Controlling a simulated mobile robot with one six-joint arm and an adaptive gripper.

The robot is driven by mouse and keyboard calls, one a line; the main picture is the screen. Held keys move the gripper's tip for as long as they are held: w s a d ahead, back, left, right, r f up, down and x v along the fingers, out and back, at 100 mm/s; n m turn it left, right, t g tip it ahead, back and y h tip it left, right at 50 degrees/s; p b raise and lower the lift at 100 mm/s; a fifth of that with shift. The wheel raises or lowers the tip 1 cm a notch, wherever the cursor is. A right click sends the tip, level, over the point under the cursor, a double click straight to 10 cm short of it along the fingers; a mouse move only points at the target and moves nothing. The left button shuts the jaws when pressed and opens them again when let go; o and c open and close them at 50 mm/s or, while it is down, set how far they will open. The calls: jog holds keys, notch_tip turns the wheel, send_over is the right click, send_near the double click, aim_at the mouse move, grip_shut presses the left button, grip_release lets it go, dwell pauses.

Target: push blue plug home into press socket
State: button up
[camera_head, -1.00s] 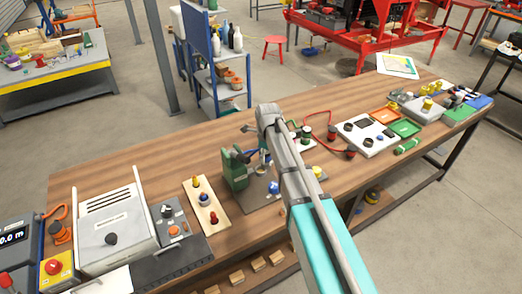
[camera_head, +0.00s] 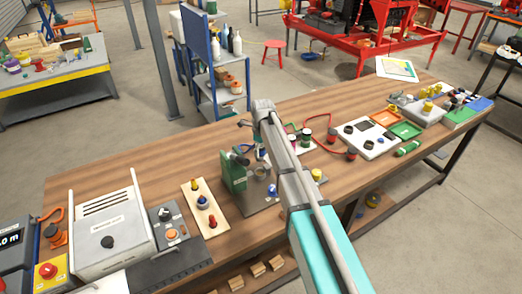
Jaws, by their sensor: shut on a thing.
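The green press (camera_head: 233,171) stands on a dark base plate (camera_head: 254,202) near the middle of the bench. A small grey, round socket-like part (camera_head: 262,172) is beside it, close to my arm. A small blue piece (camera_head: 272,190) shows on the plate; I cannot tell whether it is the blue plug. Another blue plug-like piece (camera_head: 202,200) stands on a pale board between a yellow and a red one. My gripper (camera_head: 260,151) is beside the press, mostly hidden by my own arm. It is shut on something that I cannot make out.
A grey cabinet (camera_head: 101,228) and a control box (camera_head: 169,228) stand at left. A white panel (camera_head: 366,136), orange and green trays and a red cable lie to the right. A yellow knob (camera_head: 316,175) is just right of my arm. Bare wood lies along the back left.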

aim_at(261, 159)
jog(key=shift+f+b, duration=2.7)
jog(key=shift+f, duration=0.05)
jog(key=shift+r, duration=0.15)
jog(key=shift+s+d, duration=0.1)
jog(key=shift+s, duration=0.05)
jog(key=shift+f+b, duration=1.55)
jog(key=shift+f, duration=0.2)
dwell(0.4)
jog(key=o, duration=1.3)
jog(key=shift+s, duration=0.1)
